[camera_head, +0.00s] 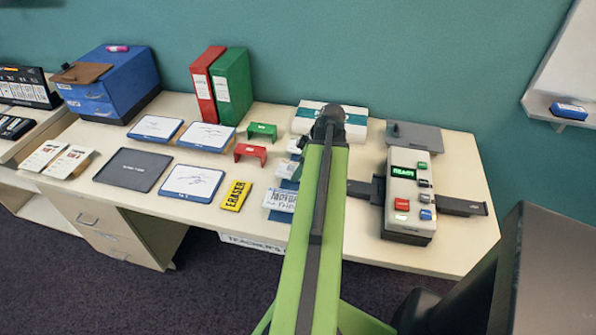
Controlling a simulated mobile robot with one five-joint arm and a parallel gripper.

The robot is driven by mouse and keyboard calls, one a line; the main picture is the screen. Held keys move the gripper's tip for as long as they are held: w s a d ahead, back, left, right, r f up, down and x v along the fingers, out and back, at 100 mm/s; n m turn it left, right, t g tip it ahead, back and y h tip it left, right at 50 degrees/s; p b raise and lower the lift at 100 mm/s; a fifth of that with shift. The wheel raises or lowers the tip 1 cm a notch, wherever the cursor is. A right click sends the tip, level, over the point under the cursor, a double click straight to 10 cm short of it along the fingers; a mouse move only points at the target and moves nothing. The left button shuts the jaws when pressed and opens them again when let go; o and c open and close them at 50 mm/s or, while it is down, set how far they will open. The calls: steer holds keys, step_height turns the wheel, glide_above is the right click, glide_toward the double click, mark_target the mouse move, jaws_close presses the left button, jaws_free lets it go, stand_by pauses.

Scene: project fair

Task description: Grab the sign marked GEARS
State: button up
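I cannot make out the word GEARS on anything in view. Small white sign-like pieces with blue parts stand just left of my arm: one upper piece (296,146), one middle piece (287,169) and a larger lettered one (280,200) nearer the front. Their lettering is too small or too blurred to read, and my green arm partly covers this group. My arm rises through the middle of the picture to a dark joint. My gripper cannot be made out; its fingers do not show.
A teal wall stands behind.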

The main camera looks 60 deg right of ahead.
steer(key=c, duration=0.4)
steer(key=shift+r+p, duration=0.5)
step_height(320, 180, up, 4)
steer(key=p, duration=0.3)
steer(key=shift+f+p, duration=0.1)
steer(key=shift+p, duration=0.3)
steer(key=s+r+p, duration=0.2)
steer(key=s, duration=0.2)
steer(key=s+r+p, duration=0.2)
steer(key=s, duration=0.1)
steer(key=s+r+p, duration=0.2)
steer(key=s, duration=0.2)
steer(key=shift+s+d+r, duration=0.1)
steer(key=shift+s+d, duration=0.2)
steer(key=shift+s, duration=0.05)
